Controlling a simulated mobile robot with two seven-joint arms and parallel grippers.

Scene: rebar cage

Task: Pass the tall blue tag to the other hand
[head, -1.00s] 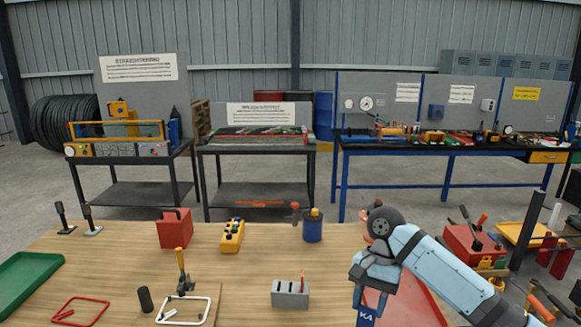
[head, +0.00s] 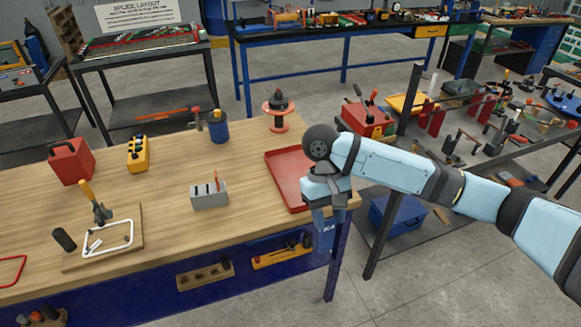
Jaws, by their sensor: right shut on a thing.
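The tall blue tag (head: 328,238), with white lettering on it, hangs below my right gripper (head: 326,213). My right gripper is shut on its upper end and holds it upright, past the right end of the wooden bench. The tag's lower part is hard to tell from the blue bench leg behind it. My left gripper is not in view.
A red tray (head: 283,178) lies at the bench's right end, left of my right gripper. A grey slotted block (head: 209,196), a yellow control box (head: 138,153) and a red can (head: 71,162) stand on the wooden bench (head: 165,205). A blue toolbox (head: 397,214) sits at lower right.

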